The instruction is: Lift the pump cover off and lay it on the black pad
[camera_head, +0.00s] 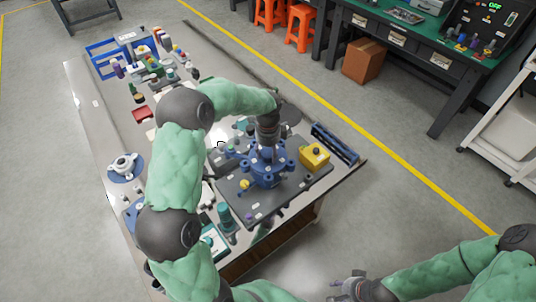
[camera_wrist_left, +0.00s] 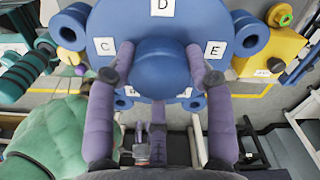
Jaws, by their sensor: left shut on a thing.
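The blue pump cover (camera_head: 264,170), with a round central knob and lugs around its rim, is at the dark base plate on the table. My left gripper (camera_head: 268,145) comes down on it from above. I cannot tell whether the cover is seated or slightly raised.
A yellow block (camera_head: 314,156) stands right of the cover, with a blue rack (camera_head: 335,143) beyond it. A teal bottle (camera_head: 226,214) stands at the front left. A white flanged part on a blue disc (camera_head: 125,167) is at the left edge. Several small parts crowd the far table end.

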